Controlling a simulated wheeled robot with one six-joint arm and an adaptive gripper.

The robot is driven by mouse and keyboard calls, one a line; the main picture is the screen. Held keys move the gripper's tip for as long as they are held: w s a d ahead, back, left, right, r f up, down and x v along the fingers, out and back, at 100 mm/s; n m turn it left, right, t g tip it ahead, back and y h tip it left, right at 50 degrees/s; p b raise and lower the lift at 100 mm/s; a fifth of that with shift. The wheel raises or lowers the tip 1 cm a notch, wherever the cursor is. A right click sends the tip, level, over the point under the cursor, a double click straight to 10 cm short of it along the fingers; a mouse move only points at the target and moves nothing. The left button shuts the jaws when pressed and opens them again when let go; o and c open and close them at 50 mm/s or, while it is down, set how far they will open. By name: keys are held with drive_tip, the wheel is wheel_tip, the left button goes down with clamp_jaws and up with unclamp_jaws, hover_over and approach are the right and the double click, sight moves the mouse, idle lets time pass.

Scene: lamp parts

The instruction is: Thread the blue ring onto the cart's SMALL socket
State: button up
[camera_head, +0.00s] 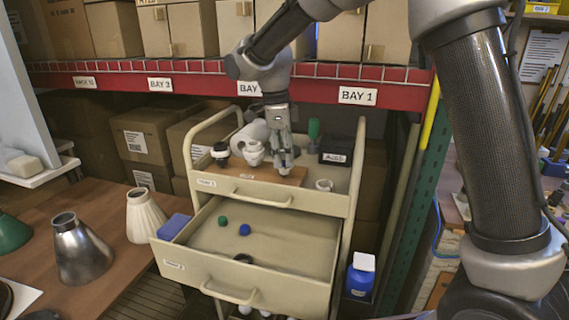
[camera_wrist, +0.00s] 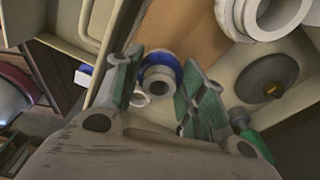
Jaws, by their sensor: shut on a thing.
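The blue ring (camera_wrist: 160,60) shows between the fingers of my gripper (camera_wrist: 157,88) in the wrist view. A pale round socket (camera_wrist: 158,76) with an open mouth shows inside the ring's outline. The ring appears to be around it, but I cannot tell how far down it sits. My gripper is shut on the ring. In the head view my gripper (camera_head: 284,160) points down over the wooden board (camera_head: 250,172) on the cart's top (camera_head: 325,200). It is just right of a larger white socket (camera_head: 253,153). The ring is hidden in the head view.
A black-collared part (camera_head: 220,152) stands at the board's left. The cart's drawer (camera_head: 250,270) is open, holding small green and blue pieces. Shelving stands behind.

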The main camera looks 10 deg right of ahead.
drive_tip(key=shift+f+m, duration=0.2)
drive_tip(key=shift+m, duration=0.8)
drive_tip(key=o, duration=1.1)
drive_tip(key=shift+c, duration=0.2)
drive_tip(key=shift+o, duration=1.2)
drive_tip(key=shift+r, duration=0.1)
